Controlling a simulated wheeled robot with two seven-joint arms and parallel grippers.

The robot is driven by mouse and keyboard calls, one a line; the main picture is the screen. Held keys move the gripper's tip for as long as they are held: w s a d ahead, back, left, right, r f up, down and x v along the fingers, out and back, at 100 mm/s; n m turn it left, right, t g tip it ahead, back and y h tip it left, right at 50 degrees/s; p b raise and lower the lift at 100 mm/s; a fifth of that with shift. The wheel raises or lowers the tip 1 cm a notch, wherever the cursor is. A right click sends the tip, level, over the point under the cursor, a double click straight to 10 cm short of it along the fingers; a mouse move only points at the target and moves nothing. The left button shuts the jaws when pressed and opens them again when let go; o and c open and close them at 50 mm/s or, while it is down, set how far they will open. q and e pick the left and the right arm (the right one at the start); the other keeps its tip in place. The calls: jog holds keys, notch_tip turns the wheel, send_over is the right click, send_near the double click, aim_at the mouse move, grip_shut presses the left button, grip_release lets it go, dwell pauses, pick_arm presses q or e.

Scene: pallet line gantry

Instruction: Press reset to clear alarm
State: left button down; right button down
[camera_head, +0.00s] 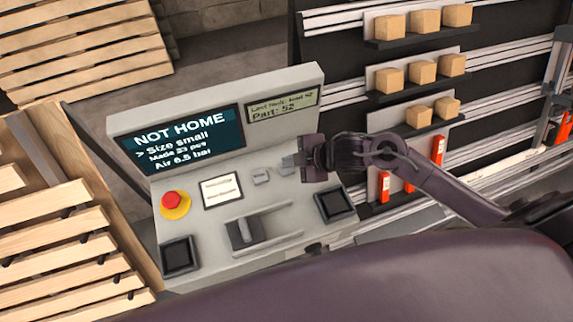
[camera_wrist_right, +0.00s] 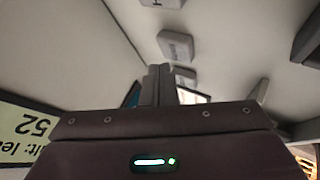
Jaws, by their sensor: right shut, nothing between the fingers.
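The grey control panel (camera_head: 235,235) has a dark screen (camera_head: 190,140) reading "NOT HOME", "Size small" and "Air 6.5 bar". Small grey keys (camera_head: 261,176) sit in a row right of a white label plate; I cannot tell by lettering which is reset. In the right wrist view one lettered key (camera_wrist_right: 176,45) lies beyond my fingertips, and another key (camera_wrist_right: 186,72) is partly hidden behind them. My right gripper (camera_head: 294,161) is shut and empty, over the right end of the key row. I cannot tell whether it touches a key. My left gripper is not in view.
A red emergency stop (camera_head: 172,200) on a yellow base is at the panel's left. Black square buttons (camera_head: 335,204) and a lever in a slot (camera_head: 244,234) are nearer. Wooden pallets (camera_head: 60,240) stand left; shelves with small boxes (camera_head: 421,72) stand behind right.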

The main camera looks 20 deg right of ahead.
aim_at(291, 169)
jog(key=shift+r+p, duration=2.45)
jog(key=shift+r, duration=0.15)
jog(key=shift+f, duration=0.1)
